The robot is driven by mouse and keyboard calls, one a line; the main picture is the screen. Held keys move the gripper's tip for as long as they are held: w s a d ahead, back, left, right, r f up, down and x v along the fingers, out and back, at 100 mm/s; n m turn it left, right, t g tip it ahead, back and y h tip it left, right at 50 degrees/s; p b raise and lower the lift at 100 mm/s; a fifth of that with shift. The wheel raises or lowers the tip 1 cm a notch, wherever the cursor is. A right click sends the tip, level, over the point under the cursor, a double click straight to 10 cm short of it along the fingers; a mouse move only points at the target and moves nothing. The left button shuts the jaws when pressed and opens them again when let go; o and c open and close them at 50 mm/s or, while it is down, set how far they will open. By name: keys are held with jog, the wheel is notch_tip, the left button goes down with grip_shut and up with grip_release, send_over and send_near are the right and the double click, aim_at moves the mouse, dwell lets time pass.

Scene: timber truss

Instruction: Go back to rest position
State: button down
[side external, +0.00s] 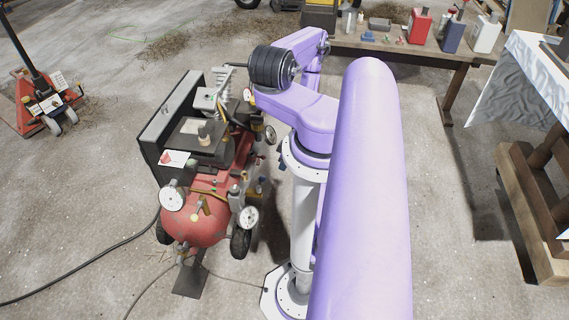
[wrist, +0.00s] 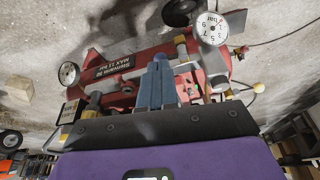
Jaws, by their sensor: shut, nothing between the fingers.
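My gripper (wrist: 160,60) shows in the wrist view with its blue-grey fingers together and nothing between them. The fingers point toward a red air compressor (wrist: 118,68), overlapping its tank and fittings in the picture; I cannot tell whether they touch. A round white gauge (wrist: 211,28) is at upper right of the fingers, and a second gauge (wrist: 69,73) is to the left. In the side external view the compressor (side external: 200,222) stands on the floor left of my purple arm. My fingers cannot be made out clearly there.
A wooden table (side external: 349,43) with several cans and bottles stands at the back. A timber stand (side external: 524,205) is at the right, with a pale sheet (side external: 519,82) above it. A red pallet jack (side external: 45,115) is at left. A black hose (side external: 85,276) lies on the floor.

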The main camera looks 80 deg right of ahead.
jog(key=shift+r, duration=0.3)
jog(key=w+d+r+n+g, duration=0.1)
jog(key=w+d+r+n, duration=0.15)
jog(key=w+r, duration=0.5)
jog(key=w+d+r+n+g, duration=0.2)
jog(key=w+d+r, duration=0.1)
jog(key=w+r, duration=0.45)
jog(key=w+a+r+n, duration=0.3)
jog(key=w+a+r, duration=0.9)
jog(key=a+r, duration=0.15)
jog(key=s+a+r+n, duration=0.25)
jog(key=a+r, duration=0.25)
jog(key=a, duration=0.4)
jog(key=s+a+r+n, duration=0.1)
jog(key=s+a+r, duration=0.3)
jog(key=a, duration=0.6)
jog(key=s+a+r+n, duration=0.1)
jog(key=s+a+r, duration=0.2)
jog(key=s, duration=0.5)
jog(key=s+a+r+n+y, duration=0.1)
jog(key=s+a+r+n, duration=0.1)
jog(key=s+r, duration=0.3)
jog(key=s+a, duration=0.1)
jog(key=s, duration=0.3)
jog(key=shift+s+a+r+n, duration=0.15)
jog(key=shift+r+n, duration=0.15)
